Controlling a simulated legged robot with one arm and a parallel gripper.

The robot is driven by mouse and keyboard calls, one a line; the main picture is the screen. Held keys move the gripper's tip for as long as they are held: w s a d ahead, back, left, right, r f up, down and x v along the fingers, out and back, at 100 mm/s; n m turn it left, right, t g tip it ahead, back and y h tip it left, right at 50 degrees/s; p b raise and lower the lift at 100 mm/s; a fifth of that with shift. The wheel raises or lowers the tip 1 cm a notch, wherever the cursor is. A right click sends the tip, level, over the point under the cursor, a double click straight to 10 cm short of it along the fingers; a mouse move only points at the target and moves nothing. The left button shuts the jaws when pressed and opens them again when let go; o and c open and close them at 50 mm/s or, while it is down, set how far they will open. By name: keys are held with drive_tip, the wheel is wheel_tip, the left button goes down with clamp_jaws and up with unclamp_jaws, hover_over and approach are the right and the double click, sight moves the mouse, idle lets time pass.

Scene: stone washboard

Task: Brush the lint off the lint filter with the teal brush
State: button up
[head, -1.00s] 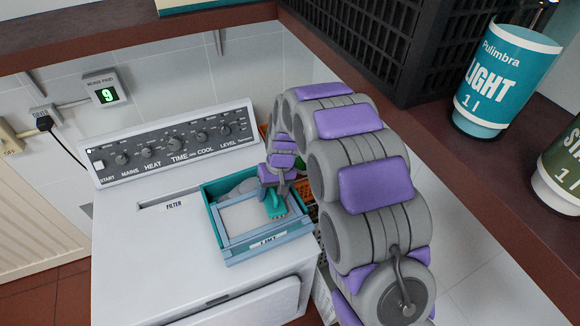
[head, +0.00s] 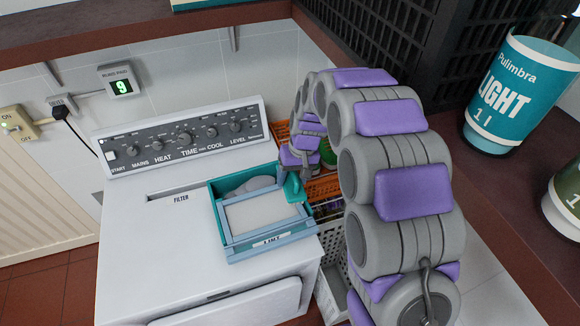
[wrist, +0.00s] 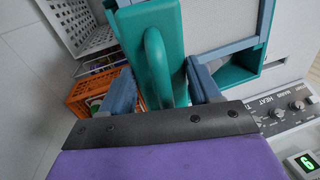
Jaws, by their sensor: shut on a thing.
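The lint filter (head: 268,216) is a blue-grey frame with a pale mesh, lying across the front of a teal box (head: 216,196) labelled LINT on top of the white dryer. Its mesh looks plain and pale. Grey lint (head: 257,186) lies in the box behind the filter. The teal brush (head: 293,188) is at the box's right rear corner, beside the mesh. My gripper (head: 298,172) is shut on it. In the wrist view the brush (wrist: 158,50) sits between the two blue-grey fingers of my gripper (wrist: 162,88). Its bristles are hidden.
The dryer's control panel (head: 185,138) stands behind the box, with a filter slot (head: 175,192) at the left. Orange crates (head: 330,185) and a white basket (head: 335,285) stand right of the dryer. A Pulimbra tin (head: 515,95) stands on the brown shelf.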

drive_tip(key=d+r, duration=0.2)
drive_tip(key=shift+s+r, duration=0.1)
drive_tip(key=shift+r, duration=0.25)
drive_tip(key=shift+a+r, duration=0.1)
drive_tip(key=shift+a, duration=0.65)
drive_tip(key=shift+d, duration=0.1)
